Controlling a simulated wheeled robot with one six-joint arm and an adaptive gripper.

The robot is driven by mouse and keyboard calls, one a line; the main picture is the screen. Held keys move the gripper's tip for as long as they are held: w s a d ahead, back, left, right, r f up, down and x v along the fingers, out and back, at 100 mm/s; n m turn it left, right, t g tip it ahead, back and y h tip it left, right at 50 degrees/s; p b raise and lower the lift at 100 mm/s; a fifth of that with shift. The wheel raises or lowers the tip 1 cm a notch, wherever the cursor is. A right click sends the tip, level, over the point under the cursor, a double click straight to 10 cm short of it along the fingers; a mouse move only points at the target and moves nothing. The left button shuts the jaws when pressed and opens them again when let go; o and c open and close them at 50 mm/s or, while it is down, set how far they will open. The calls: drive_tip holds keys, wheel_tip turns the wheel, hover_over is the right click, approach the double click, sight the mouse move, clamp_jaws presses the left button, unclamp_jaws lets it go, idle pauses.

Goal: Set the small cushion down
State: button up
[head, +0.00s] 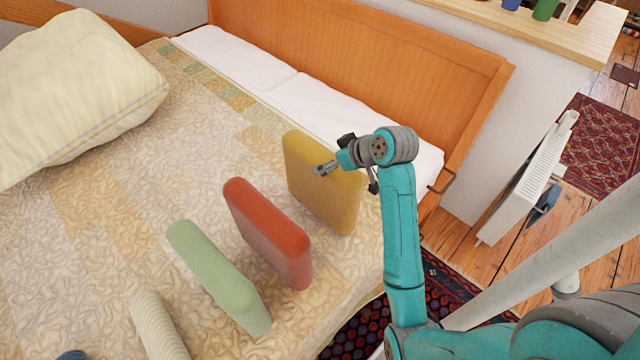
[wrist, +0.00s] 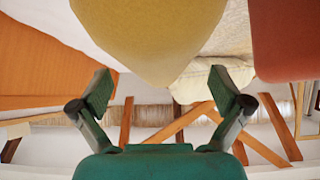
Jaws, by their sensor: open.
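Cushions stand on edge in a row on the bed: a mustard-yellow one (head: 315,190), a red one (head: 265,235) and a pale green one (head: 215,275). Which of them is the small cushion I cannot tell. My gripper (head: 350,163) is at the yellow cushion's upper right side in the head view, hiding part of it. In the wrist view, the two fingers are spread wide with nothing held between them. The yellow cushion (wrist: 150,35) fills the top middle there, close by; contact is unclear. The red cushion (wrist: 290,40) shows at the right edge.
A large cream pillow (head: 75,90) lies at the bed's upper left. A ribbed cream roll (head: 158,325) lies at the near edge of view. The wooden headboard (head: 370,65) runs behind the white sheet. A white radiator (head: 525,180) stands right of the bed.

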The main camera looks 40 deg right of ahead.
drive_tip(key=shift+x, duration=1.7)
drive_tip(key=shift+d+r, duration=0.1)
drive_tip(key=c, duration=1.8)
drive_tip(key=shift+r, duration=0.1)
